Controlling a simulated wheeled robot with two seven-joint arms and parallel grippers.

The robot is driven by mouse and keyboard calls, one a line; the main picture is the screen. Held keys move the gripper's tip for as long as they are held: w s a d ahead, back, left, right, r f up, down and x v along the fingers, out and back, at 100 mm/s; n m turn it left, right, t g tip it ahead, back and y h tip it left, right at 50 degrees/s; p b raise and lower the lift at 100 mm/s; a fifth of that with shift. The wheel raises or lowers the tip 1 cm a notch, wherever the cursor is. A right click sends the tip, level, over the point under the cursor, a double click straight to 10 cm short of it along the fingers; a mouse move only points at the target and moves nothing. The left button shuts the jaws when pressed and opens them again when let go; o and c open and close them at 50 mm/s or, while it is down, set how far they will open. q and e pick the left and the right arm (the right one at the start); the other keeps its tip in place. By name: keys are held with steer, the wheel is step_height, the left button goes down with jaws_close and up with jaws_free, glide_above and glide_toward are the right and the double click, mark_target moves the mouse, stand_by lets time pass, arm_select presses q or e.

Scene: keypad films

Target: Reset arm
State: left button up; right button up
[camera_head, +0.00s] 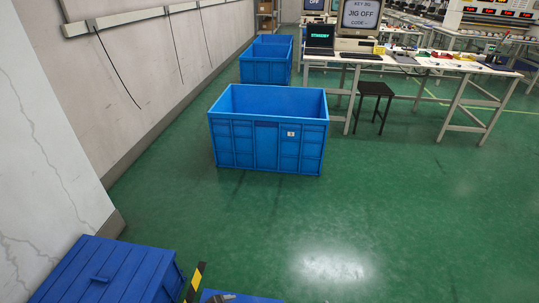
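Neither of my grippers can be made out in the head view. A small dark grey piece (219,298) shows at the bottom edge, cut off by the frame. I cannot tell whether it is part of my arm. No keypad film can be made out.
A large open blue crate (265,146) stands on the green floor, with another blue crate (266,68) behind it. A lidded blue box (108,272) is at lower left, beside a yellow-black striped piece (194,284). Worktables (400,62) and a black stool (375,90) stand back right. The right floor is clear.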

arm_select(q)
steer(key=s+a+f+n+g+y+p, duration=0.1)
steer(key=s+a, duration=0.4)
steer(key=s, duration=0.8)
steer(key=s+a+f+n+g+y+p, duration=0.1)
steer(key=s+a+n+y+p, duration=0.2)
steer(key=s, duration=0.9)
steer(key=s+a+f+n+g+y+p, duration=0.1)
steer(key=s+a+n+p, duration=0.5)
steer(key=s, duration=0.7)
steer(key=a+g+y+p, duration=0.1)
steer(key=a, duration=0.1)
steer(key=shift+s+a+f+y, duration=0.3)
steer(key=shift+f, duration=0.05)
arm_select(e)
steer(key=s+d+f+g+h, duration=0.1)
steer(key=s+d+f+g, duration=0.1)
steer(key=s, duration=1)
steer(key=s+d+f+g+h, duration=0.1)
steer(key=s+d+g, duration=0.4)
steer(key=s, duration=0.8)
steer(key=s+d+f+g+h, duration=0.1)
steer(key=s+d+f+g, duration=0.2)
steer(key=s, duration=0.9)
steer(key=shift+s+d+f+m+g, duration=0.2)
steer(key=shift+d+f+m+g, duration=0.1)
steer(key=shift+d+f+m, duration=0.15)
